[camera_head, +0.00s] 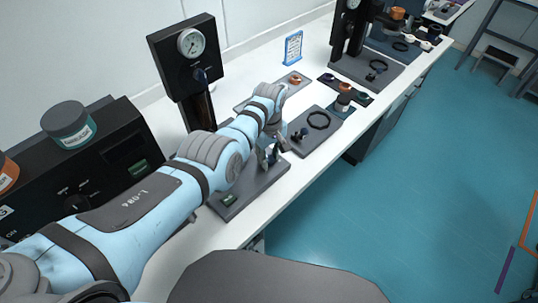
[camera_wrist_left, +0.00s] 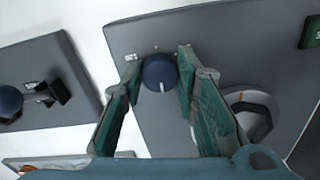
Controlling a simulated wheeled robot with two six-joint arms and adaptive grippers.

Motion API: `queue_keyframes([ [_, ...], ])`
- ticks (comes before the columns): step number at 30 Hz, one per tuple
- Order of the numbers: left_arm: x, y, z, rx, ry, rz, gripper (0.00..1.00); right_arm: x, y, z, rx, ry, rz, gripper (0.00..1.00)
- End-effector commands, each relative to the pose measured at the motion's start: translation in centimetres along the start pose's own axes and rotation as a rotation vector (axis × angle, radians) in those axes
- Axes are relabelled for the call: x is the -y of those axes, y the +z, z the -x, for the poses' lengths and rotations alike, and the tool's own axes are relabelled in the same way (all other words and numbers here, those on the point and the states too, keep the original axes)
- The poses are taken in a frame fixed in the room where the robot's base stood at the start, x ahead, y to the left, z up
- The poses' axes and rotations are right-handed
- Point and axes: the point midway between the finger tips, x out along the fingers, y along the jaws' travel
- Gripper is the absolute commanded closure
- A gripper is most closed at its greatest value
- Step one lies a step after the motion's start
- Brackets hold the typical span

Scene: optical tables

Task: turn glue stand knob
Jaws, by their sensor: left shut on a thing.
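The dark blue round knob (camera_wrist_left: 159,72) with a white line on it sits near the edge of the grey base plate (camera_wrist_left: 225,50) of the stand. In the left wrist view my left gripper (camera_wrist_left: 158,63) has one finger on each side of the knob and is shut on it. In the head view my left gripper (camera_head: 270,152) is low over the grey plate (camera_head: 235,205), and my arm hides the knob there. A round metal seat (camera_wrist_left: 250,112) is set in the plate to the right of the knob. My right gripper is not in view.
A black gauge head (camera_head: 190,55) on a post stands behind my arm. Another plate (camera_head: 310,140) with a knob and black ring lies beyond the gripper. A black device (camera_head: 110,165) bearing a green-labelled jar (camera_head: 68,125) is at left.

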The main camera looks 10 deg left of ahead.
Motion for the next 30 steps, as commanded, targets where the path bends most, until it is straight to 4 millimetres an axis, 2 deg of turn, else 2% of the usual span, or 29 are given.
queue_keyframes([
  [3,0.0,-0.4,0.1,-0.01,0.003,0.002,1.0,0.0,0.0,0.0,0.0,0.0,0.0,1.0],
  [4,0.0,-0.4,0.1,-0.01,0.003,0.002,0.68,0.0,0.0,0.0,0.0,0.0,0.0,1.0],
  [7,0.0,-0.3,0.1,-0.008,0.003,0.001,0.52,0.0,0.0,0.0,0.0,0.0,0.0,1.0],
  [16,-0.1,-0.1,0.2,-0.004,0.002,-0.002,0.52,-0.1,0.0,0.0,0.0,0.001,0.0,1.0],
  [20,-0.3,-0.2,1.3,-0.005,0.004,-0.002,0.52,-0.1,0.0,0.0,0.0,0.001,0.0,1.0],
  [23,-0.2,-0.2,3.2,-0.005,0.005,-0.002,0.52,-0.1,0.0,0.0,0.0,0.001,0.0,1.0],
  [27,-0.2,-0.4,7.5,-0.006,0.005,0.0,0.52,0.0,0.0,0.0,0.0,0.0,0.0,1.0],
  [30,-0.1,-0.4,9.9,-0.005,0.003,0.0,0.52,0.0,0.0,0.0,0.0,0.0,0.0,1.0],
])
